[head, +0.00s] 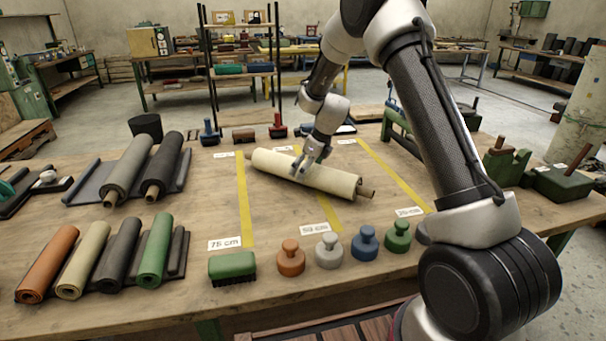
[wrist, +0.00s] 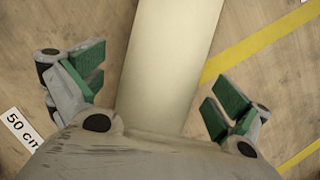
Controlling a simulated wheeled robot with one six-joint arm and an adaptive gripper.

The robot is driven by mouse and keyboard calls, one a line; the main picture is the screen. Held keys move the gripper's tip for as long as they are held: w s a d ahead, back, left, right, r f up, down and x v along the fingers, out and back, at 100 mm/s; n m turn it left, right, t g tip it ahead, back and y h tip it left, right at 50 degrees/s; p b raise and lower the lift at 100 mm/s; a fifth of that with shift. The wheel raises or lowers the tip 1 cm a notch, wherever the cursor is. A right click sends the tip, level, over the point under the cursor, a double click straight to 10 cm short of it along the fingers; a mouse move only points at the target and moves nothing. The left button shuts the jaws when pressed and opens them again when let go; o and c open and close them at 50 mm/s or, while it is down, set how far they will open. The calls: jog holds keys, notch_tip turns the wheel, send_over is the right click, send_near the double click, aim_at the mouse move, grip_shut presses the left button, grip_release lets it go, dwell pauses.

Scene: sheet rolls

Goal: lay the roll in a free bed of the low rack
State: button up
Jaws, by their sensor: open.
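A long cream roll (head: 335,180) with a brown core end lies slantwise on the table across yellow tape lines. It also fills the middle of the wrist view (wrist: 170,60). My gripper (head: 308,167) is at the roll, its green-padded fingers spread either side of it in the wrist view (wrist: 157,92), with gaps between pads and roll. A low dark grey rack (head: 86,186) at the back left bears a beige roll (head: 127,165) and a black roll (head: 163,165). Its left part looks bare. The rack's bed edges are partly hidden by the rolls.
Short orange, cream, black and green rolls (head: 156,250) lie at the front left. A green brush (head: 232,267) and several knobbed weights (head: 326,250) line the front edge. A black bin (head: 146,126) stands behind the rack. Green tools (head: 565,183) are at right.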

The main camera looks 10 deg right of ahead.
jog(key=shift+x, duration=0.8)
jog(key=c, duration=1.9)
jog(key=shift+w+r, duration=0.1)
jog(key=shift+r, duration=0.05)
jog(key=shift+c, duration=0.8)
jog(key=shift+r, duration=0.1)
